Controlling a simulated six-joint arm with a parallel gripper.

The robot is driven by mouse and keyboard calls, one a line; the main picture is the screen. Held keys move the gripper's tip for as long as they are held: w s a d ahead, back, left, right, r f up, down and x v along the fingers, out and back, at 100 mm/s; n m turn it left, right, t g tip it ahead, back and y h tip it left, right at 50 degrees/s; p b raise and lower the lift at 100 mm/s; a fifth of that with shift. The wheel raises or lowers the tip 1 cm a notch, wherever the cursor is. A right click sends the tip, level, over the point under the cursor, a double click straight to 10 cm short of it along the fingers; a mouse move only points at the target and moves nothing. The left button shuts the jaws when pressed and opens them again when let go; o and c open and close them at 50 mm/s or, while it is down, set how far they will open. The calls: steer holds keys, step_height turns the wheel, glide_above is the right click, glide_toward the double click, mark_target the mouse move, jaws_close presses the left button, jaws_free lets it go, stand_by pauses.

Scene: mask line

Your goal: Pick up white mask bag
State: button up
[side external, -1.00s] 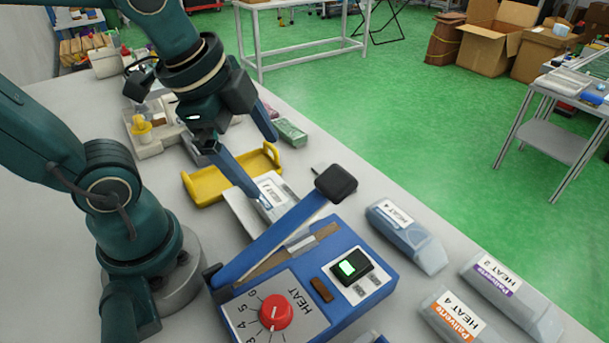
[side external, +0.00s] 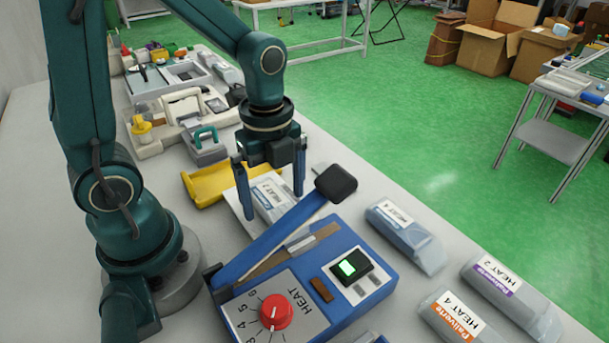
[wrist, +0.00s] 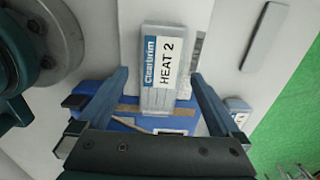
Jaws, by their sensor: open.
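A clear whitish bag (side external: 268,203) with a white and blue label reading "Clearbrim HEAT 2" lies on a pale plate behind the lever of the blue heat sealer (side external: 365,300). The wrist view shows the bag (wrist: 158,98) upright in the picture, centred ahead of the jaws. My gripper (side external: 274,203) is open and points down over the bag, one finger on each side. The wrist view shows the gripper (wrist: 159,76) empty, its fingers apart from the bag. Its height above the bag is hard to judge.
The sealer's raised lever (side external: 280,235) with its black knob stands close to my right finger. A yellow tray (side external: 200,192) is behind on the left. Several labelled bags, one of them blue-grey (side external: 405,237), lie to the right. A grey box with a green handle (side external: 206,148) stands further back.

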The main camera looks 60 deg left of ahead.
steer(key=shift+f, duration=0.65)
steer(key=c, duration=1.3)
steer(key=shift+r, duration=0.15)
steer(key=shift+c, duration=0.2)
steer(key=shift+r, duration=0.5)
steer(key=a, duration=0.4)
steer(key=shift+a+r, duration=0.1)
steer(key=shift+a, duration=0.1)
step_height(320, 180, up, 12)
step_height(320, 180, up, 7)
glide_above(261, 185)
steer(key=shift+d+f, duration=0.2)
steer(key=shift+d, duration=0.05)
